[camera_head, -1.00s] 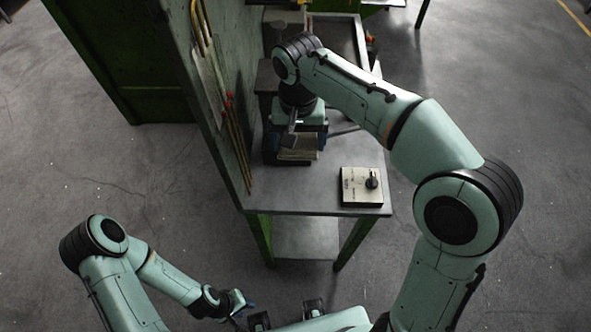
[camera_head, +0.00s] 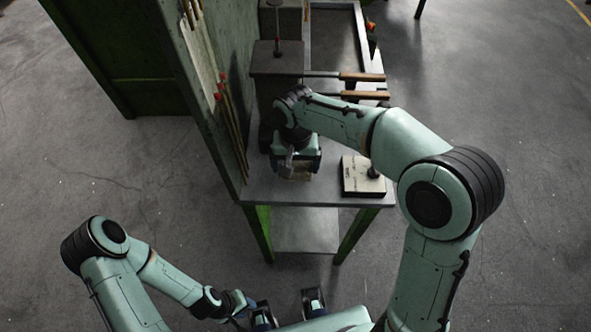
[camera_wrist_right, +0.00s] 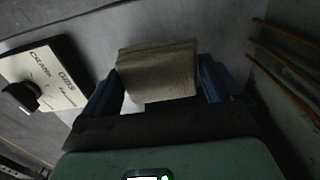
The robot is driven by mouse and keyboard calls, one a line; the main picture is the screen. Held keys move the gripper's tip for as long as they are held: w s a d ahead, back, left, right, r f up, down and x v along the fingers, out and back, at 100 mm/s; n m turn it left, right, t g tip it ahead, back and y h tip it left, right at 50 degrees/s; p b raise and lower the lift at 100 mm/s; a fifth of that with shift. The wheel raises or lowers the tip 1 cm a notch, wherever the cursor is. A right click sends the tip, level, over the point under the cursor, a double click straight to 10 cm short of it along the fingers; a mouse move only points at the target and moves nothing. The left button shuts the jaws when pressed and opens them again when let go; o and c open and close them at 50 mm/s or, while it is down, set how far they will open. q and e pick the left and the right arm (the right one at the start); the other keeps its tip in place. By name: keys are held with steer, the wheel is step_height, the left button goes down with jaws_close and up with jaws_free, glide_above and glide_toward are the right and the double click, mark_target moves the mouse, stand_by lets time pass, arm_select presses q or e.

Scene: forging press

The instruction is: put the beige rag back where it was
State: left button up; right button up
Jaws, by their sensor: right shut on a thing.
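The beige rag (camera_wrist_right: 158,72) is a folded, ribbed cloth between the two blue fingers of my right gripper (camera_wrist_right: 162,84) in the right wrist view. The fingers are shut on its two sides. In the head view the rag (camera_head: 293,174) shows only in part below my right gripper (camera_head: 296,165), over the front left of the grey bench top (camera_head: 290,196). I cannot tell whether it touches the bench. My left gripper (camera_head: 249,304) is low in the head view, away from the bench, too small to tell if open or shut.
Wooden-handled tools (camera_head: 360,77) lie behind. A green panel with hanging rods (camera_head: 233,125) borders the left. Bare bench lies in front.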

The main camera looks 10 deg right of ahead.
mark_target(295, 166)
steer(key=shift+f, duration=1.7)
steer(key=shift+f, duration=0.1)
steer(key=o, duration=0.7)
steer(key=shift+r, duration=0.35)
step_height(295, 166, up, 12)
steer(key=shift+f+p, duration=0.2)
steer(key=shift+p, duration=0.55)
